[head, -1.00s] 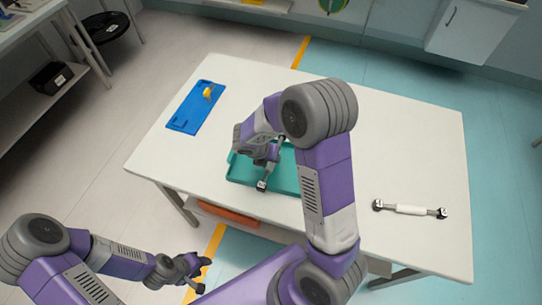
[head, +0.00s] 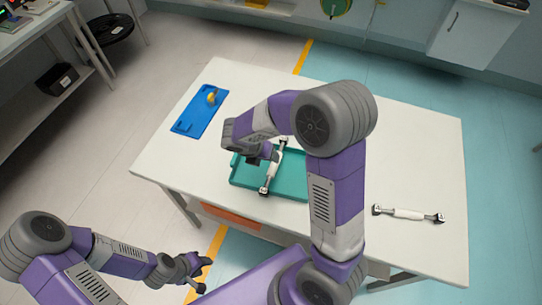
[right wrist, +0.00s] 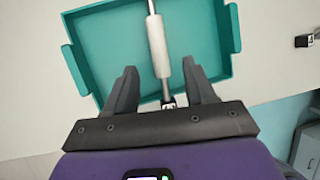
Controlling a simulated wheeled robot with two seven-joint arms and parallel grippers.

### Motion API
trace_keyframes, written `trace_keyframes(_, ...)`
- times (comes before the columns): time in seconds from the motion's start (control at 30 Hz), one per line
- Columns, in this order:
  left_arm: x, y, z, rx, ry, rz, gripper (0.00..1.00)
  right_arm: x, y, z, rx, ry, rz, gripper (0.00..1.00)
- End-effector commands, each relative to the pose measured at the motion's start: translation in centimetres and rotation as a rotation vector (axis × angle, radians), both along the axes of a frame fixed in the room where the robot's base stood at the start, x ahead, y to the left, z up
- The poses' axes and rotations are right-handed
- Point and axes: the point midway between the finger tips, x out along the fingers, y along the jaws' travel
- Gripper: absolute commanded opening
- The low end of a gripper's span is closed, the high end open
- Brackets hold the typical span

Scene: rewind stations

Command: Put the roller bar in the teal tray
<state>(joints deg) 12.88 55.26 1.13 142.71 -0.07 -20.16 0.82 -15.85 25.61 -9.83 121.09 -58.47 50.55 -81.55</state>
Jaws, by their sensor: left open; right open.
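A roller bar (head: 275,171) with a white sleeve and dark ends lies in the teal tray (head: 240,175), slanting across it. In the right wrist view the bar (right wrist: 157,45) runs over the tray floor (right wrist: 110,45), and its near end shows between my fingers. My right gripper (right wrist: 160,68) is open, with a finger on either side of the bar and clear of it. In the head view this gripper (head: 264,155) is just left of the bar, partly hidden by its own arm. My left gripper (head: 204,275) is open and empty, off the table's front left.
A second roller bar (head: 408,213) lies on the white table (head: 410,150) at the right. A blue mat (head: 200,112) with a yellow item (head: 212,97) lies at the back left. An orange bin (head: 232,217) is under the table's front edge. The table's back right is clear.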

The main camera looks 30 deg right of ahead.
Motion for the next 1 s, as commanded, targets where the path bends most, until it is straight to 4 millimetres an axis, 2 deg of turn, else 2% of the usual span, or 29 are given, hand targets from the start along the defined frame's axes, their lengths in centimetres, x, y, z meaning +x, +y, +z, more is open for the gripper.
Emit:
trace_keyframes(0.03,0.0,0.0,0.5,0.000,0.000,0.000,0.43,0.0,0.5,1.2,0.000,-0.003,0.002,0.55)
trace_keyframes(0.1,0.0,0.0,0.8,0.000,0.000,0.000,0.43,-0.2,1.0,2.3,0.001,-0.003,0.001,0.55)
trace_keyframes(0.3,0.0,0.0,1.3,0.000,0.000,0.000,0.43,-0.4,1.9,4.0,0.001,-0.001,0.000,0.55)
trace_keyframes(1.0,0.0,0.0,1.3,0.000,0.000,0.000,0.43,-0.5,2.0,4.1,-0.001,0.001,0.000,0.55)
